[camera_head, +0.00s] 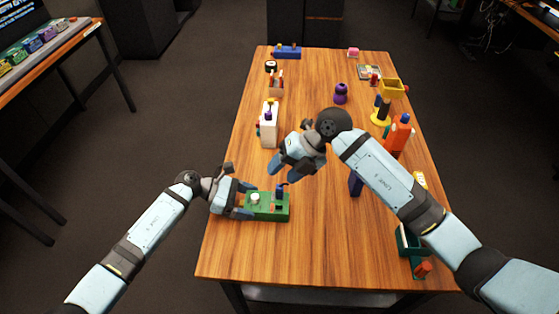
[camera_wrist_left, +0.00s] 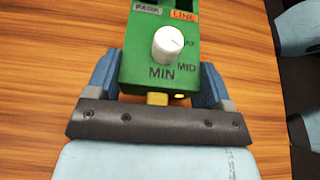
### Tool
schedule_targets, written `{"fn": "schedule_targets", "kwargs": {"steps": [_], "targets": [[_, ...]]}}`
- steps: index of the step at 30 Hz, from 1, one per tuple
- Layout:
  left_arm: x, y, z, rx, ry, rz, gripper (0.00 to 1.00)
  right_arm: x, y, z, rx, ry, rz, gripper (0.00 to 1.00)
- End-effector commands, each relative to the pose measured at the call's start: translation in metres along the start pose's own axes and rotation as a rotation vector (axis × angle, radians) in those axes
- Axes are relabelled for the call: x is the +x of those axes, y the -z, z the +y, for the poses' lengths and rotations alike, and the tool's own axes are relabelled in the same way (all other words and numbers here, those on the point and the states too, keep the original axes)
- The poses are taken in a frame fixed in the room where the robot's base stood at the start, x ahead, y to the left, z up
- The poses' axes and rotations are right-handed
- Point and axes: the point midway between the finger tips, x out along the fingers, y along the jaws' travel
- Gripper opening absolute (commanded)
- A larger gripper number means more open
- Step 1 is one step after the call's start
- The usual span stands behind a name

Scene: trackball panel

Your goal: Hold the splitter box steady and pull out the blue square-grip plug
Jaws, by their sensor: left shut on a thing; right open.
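The green splitter box (camera_head: 270,211) lies near the front left of the wooden table. It has a white knob on its left part, and a dark blue plug (camera_head: 279,191) stands upright at its right part. My left gripper (camera_head: 245,200) is shut on the box's left end, one finger on each side.
A white box (camera_head: 269,130) stands behind my grippers. A dark blue block (camera_head: 356,184) is partly hidden by my right arm. Orange (camera_head: 398,138), purple (camera_head: 340,94) and yellow (camera_head: 392,90) objects stand farther right. The table's front middle is clear.

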Motion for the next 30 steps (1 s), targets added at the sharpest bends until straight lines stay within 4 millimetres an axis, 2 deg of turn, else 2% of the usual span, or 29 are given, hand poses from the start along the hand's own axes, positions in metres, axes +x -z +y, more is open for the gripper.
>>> {"fn": "schedule_targets", "kwargs": {"steps": [3,14,24,30], "targets": [[0.0,0.0,0.0,0.0,0.0,0.0,0.47,0.002,0.0,0.011,-0.317,0.058,0.025,0.51],[0.0,0.0,0.0,0.0,0.0,0.0,0.47,0.006,0.0,0.028,-1.268,0.203,0.196,0.51],[0.0,0.0,0.0,0.0,0.0,-0.001,0.47,0.002,-0.004,0.029,-2.114,0.26,0.512,0.51],[0.0,0.0,0.0,0.0,0.0,-0.001,0.47,-0.003,-0.008,0.024,-2.52,0.223,0.751,0.51]]}}
